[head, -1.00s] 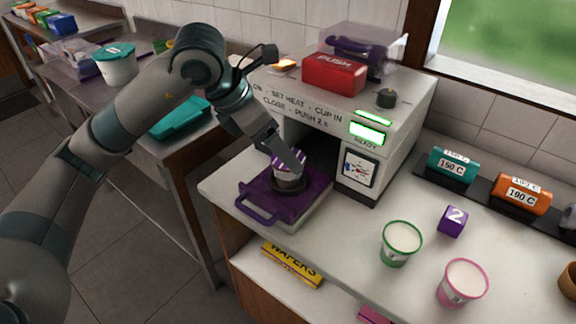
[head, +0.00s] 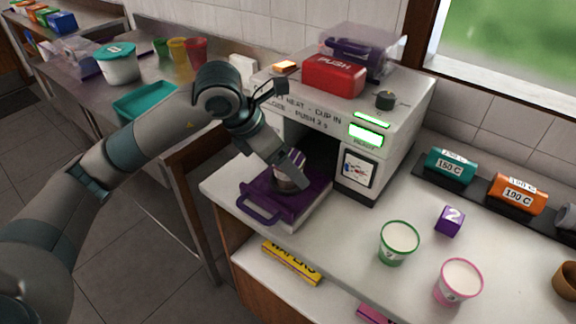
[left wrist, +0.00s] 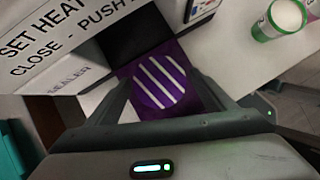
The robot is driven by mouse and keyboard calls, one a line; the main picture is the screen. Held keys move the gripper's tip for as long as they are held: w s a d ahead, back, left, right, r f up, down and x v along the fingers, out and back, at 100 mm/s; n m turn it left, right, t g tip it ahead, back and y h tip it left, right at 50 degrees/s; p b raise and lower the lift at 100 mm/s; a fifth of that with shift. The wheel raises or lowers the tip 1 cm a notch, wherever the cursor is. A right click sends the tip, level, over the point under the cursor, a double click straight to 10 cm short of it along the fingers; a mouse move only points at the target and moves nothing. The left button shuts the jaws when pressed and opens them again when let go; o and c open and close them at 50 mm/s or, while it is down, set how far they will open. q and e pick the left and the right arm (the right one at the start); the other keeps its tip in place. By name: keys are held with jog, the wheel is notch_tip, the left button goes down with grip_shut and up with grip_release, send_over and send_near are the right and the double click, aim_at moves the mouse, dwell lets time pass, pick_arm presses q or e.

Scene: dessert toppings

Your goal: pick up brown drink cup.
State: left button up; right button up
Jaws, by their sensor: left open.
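A cup with a purple-and-white striped top (head: 289,181) sits in the purple holder (head: 262,207) at the mouth of the white sealer machine. The left wrist view shows its round striped top (left wrist: 162,82) between my fingers. My left gripper (head: 291,178) is open around this cup, pointing down at it, and partly hides its side. I cannot tell the colour of its drink. A plain brown cup (head: 567,283) stands at the right edge of the counter, partly cut off, far from my left gripper. My right gripper is not in view.
The sealer (head: 408,115) with its red PUSH button (head: 334,75) stands close behind the gripper. A green-rimmed cup (head: 398,243) and a pink-rimmed cup (head: 458,281) stand on the counter, with a purple block (head: 450,221) nearby. Counter between sealer and these cups is clear.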

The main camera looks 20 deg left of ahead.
aim_at(294, 156)
pick_arm(q)
jog(key=shift+w+d+f, duration=0.25)
jog(key=shift+f, duration=0.3)
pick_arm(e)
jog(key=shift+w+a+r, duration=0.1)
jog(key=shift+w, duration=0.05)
pick_arm(q)
jog(key=c, duration=1.3)
jog(key=shift+r, duration=0.1)
